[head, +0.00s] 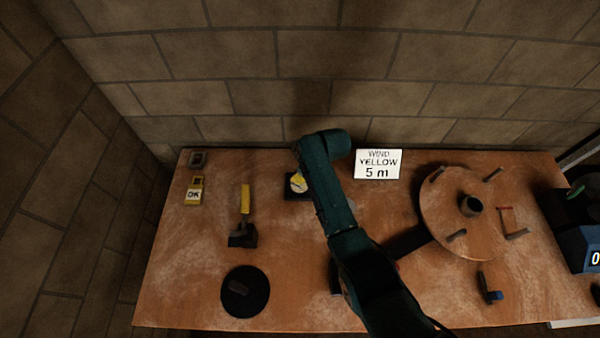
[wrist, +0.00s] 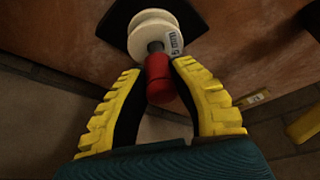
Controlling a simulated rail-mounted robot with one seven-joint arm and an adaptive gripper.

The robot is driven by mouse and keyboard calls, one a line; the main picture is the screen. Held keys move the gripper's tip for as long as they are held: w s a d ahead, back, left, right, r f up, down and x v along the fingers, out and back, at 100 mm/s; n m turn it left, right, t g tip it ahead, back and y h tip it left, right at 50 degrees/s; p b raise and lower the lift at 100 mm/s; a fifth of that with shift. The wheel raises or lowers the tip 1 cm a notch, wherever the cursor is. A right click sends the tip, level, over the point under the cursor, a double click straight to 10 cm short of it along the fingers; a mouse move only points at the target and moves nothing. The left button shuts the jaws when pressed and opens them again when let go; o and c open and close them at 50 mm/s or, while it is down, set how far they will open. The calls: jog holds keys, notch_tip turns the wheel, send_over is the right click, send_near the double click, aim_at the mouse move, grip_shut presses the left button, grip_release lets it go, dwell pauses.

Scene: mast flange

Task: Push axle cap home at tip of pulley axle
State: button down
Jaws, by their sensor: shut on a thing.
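In the wrist view a cream pulley (wrist: 152,24) with a "5 mm" label stands on a dark square plate (wrist: 193,17). A dark axle stub (wrist: 155,47) sticks out of it towards me. A red axle cap (wrist: 159,82) is in line with the stub, at its tip; some dark stub shows between pulley and cap. How far the cap is seated cannot be told. My gripper (wrist: 158,68), with yellow ribbed fingers, is shut on the cap, one finger on each side. In the head view my arm covers most of this spot; the plate's edge (head: 290,195) shows beside it.
A sign reading "WIND YELLOW 5 m" (head: 378,164) stands to the right. A large round disc with pegs (head: 443,212) lies farther right. A yellow-handled tool (head: 245,200), a yellow OK tag (head: 194,192) and a black disc (head: 246,305) are on the left.

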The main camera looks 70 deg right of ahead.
jog(key=shift+f+b, duration=0.5)
jog(key=shift+f, duration=0.3)
jog(key=c, duration=0.9)
grip_release()
jog(key=v, duration=1.2)
